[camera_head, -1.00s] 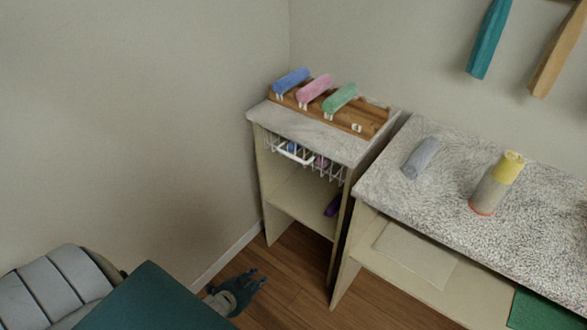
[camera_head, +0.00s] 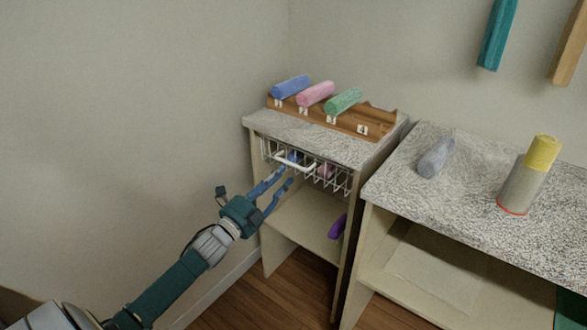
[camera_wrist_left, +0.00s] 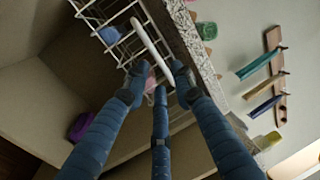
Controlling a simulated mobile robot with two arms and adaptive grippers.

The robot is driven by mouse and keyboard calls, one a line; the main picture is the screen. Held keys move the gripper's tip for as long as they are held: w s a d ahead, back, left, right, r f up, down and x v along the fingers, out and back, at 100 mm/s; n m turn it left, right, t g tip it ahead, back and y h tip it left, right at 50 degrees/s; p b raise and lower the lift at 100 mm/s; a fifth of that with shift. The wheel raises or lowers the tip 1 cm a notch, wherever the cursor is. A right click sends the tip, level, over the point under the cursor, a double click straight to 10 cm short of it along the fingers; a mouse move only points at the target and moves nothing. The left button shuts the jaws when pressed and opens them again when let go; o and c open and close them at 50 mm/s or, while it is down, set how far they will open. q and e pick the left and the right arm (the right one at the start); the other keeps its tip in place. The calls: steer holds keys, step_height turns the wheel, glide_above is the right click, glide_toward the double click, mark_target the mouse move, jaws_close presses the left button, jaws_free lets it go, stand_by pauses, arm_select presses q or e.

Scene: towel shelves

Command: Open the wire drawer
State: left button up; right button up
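The white wire drawer (camera_head: 335,179) sits under the speckled top of the small cabinet. Its thick white handle (camera_head: 294,162) stands out at the front, and rolled towels show behind the wires. My left gripper (camera_head: 287,176) is just below and in front of the handle, with its blue fingers spread and nothing held. In the left wrist view, the handle (camera_wrist_left: 150,50) runs down between the spread fingertips (camera_wrist_left: 158,75). I cannot tell whether any finger touches it. My right gripper is not in view.
A wooden rack (camera_head: 330,117) holding blue, pink and green rolls stands on the cabinet. A purple roll (camera_head: 338,226) lies on the shelf below. The counter (camera_head: 470,180) at right bears a grey roll (camera_head: 436,157) and a yellow-topped cylinder (camera_head: 528,175).

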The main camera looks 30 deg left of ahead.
mark_target(293, 165)
arm_select(q)
steer(key=x, duration=0.6)
steer(key=shift+w, duration=0.35)
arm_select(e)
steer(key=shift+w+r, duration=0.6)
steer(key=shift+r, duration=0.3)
arm_select(q)
jaws_close()
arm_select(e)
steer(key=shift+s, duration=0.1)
